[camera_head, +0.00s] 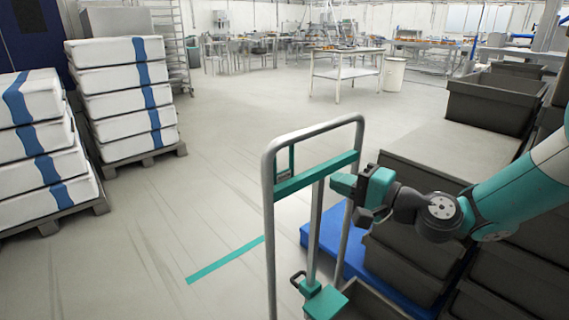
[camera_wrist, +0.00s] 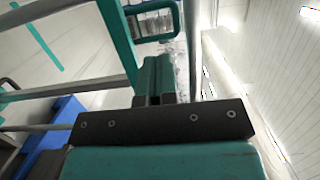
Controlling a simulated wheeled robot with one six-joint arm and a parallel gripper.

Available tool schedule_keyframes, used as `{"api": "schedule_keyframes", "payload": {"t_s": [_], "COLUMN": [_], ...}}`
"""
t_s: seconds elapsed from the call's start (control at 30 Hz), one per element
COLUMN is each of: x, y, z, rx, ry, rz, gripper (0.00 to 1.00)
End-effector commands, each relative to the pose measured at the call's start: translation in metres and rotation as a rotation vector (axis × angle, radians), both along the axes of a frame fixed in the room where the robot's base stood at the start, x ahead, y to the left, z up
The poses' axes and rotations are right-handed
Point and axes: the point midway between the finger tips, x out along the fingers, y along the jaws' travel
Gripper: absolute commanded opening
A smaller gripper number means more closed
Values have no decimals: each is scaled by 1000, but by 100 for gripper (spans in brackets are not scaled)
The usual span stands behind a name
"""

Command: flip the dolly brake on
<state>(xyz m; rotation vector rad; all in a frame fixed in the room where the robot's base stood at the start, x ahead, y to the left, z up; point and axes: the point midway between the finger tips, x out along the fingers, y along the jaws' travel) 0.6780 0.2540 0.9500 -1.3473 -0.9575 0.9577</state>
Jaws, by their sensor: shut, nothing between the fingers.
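The dolly has a tall grey tube handle (camera_head: 269,225) with a teal crossbar (camera_head: 314,174). The handle also shows in the wrist view (camera_wrist: 45,12). A small teal loop lever (camera_head: 292,158) stands up at the crossbar's left end; it looks like the brake. The lever shows in the wrist view (camera_wrist: 174,20), at the top, beyond my fingertips. My gripper (camera_head: 336,184) is at the right side of the handle, near the crossbar. Its teal fingers (camera_wrist: 157,65) are shut and empty, apart from the lever. I cannot tell whether they touch the crossbar.
Dark grey crates (camera_head: 495,103) are stacked at the right, some on a blue base (camera_head: 318,236). Wrapped white stacks (camera_head: 122,90) stand on pallets at the left. A work table (camera_head: 345,73) is farther back. The floor left of the dolly is clear, with a teal stripe (camera_head: 225,261).

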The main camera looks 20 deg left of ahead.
Motion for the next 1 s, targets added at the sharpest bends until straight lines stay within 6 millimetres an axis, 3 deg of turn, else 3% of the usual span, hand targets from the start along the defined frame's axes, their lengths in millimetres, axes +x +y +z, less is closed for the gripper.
{"api": "schedule_keyframes", "payload": {"t_s": [0.23, 0.7, 1.0], "x": [6, 36, 45], "y": [20, 110, 132], "z": [2, 2, 0], "rx": [-1, -1, -2], "ry": [-4, -3, -2], "rz": [4, 4, 1], "gripper": [0, 0, 0]}}
